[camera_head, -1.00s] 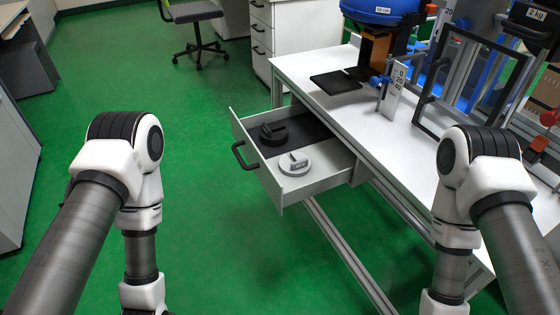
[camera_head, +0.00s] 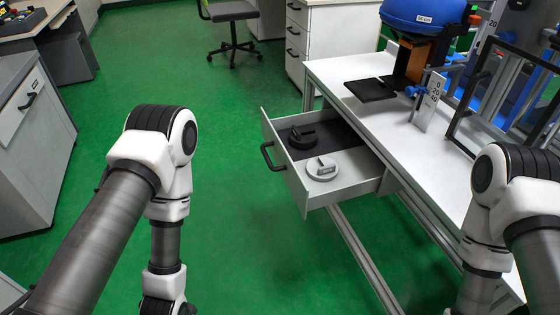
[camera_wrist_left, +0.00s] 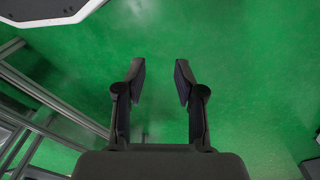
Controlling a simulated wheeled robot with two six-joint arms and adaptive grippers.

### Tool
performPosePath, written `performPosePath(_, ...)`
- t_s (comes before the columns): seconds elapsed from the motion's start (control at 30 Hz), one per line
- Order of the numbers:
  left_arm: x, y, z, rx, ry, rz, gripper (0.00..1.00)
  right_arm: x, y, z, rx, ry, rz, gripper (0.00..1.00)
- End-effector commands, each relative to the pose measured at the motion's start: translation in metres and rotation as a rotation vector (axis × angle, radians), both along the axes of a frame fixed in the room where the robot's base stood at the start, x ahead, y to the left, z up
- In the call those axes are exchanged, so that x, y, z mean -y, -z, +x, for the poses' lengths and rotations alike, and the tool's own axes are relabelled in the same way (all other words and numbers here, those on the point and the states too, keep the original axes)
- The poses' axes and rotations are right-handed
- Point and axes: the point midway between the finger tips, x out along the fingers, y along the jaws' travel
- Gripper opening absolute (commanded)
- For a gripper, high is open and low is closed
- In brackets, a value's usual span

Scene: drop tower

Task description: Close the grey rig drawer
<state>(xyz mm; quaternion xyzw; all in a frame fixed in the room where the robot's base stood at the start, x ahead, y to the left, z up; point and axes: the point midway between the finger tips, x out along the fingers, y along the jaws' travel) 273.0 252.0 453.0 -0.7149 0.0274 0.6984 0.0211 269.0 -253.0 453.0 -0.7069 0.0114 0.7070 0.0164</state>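The grey rig drawer (camera_head: 293,187) is pulled out from under the white table in the head view. Its black handle (camera_head: 270,156) is on the front panel, facing left. A black round object (camera_head: 303,138) and a light grey round object (camera_head: 322,169) lie inside it. My left gripper (camera_wrist_left: 160,80) is open and empty above the green floor in the left wrist view. In the head view my left arm hangs to the left of the drawer, with its fingertips out of frame. My right arm is at the right edge, its gripper out of view.
The white table (camera_head: 440,160) has a rig with a blue drum (camera_head: 425,12) and a black frame (camera_head: 490,90) on it. A grey chair (camera_head: 232,12) and white cabinets (camera_head: 345,35) stand behind. Another cabinet (camera_head: 30,140) stands at left. The green floor left of the drawer is clear.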

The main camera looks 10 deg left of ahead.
Motion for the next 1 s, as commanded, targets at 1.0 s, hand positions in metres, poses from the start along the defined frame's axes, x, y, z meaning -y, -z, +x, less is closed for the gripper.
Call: performPosePath(1.0, 0.058, -0.184, 0.380, 1.919, 1.867, 0.467, 0.00, 0.000, -0.012, 0.000, 0.000, 0.000, 0.000, 0.41)
